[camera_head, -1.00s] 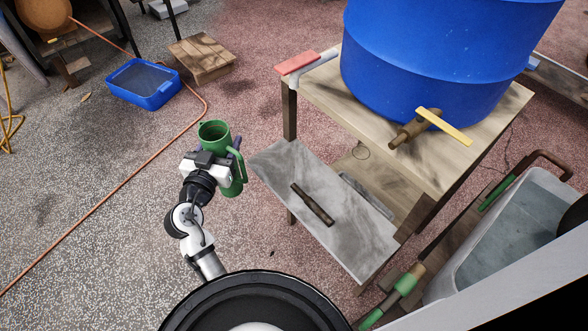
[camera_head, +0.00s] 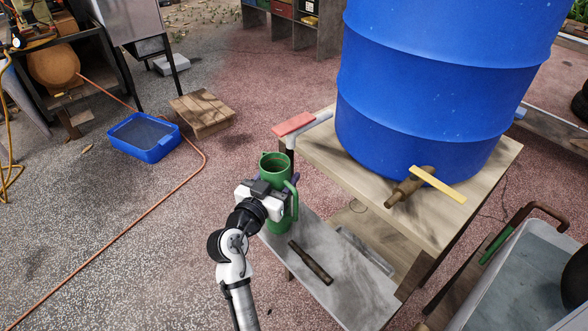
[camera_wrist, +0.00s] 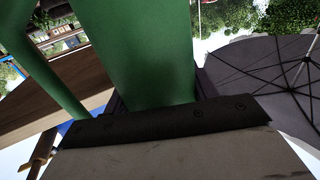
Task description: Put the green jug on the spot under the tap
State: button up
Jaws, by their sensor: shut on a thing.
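The green jug (camera_head: 276,166) is upright in my gripper (camera_head: 278,186), which is shut on its body. The jug's handle (camera_head: 294,199) faces right in the head view. In the wrist view the jug (camera_wrist: 145,50) fills the middle, close to the camera. The jug shows over the left end of the low grey shelf (camera_head: 335,282); whether it touches the shelf cannot be told. The brown tap (camera_head: 408,188) with a yellow lever (camera_head: 438,184) sticks out from the blue barrel (camera_head: 430,90), to the right of the jug. No marked spot can be made out.
A dark rod (camera_head: 311,263) lies on the grey shelf. A grey tub (camera_head: 520,270) stands at the lower right. Open floor lies left, crossed by an orange hose (camera_head: 150,210).

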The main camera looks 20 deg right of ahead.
jog(key=d, duration=0.1)
jog(key=w+d+f+p, duration=0.1)
jog(key=d, duration=0.2)
jog(key=shift+w+d+f, duration=0.25)
jog(key=shift+w+f, duration=0.05)
jog(key=shift+w, duration=0.05)
jog(key=shift+f, duration=0.15)
jog(key=o, duration=1.4)
jog(key=shift+c, duration=0.2)
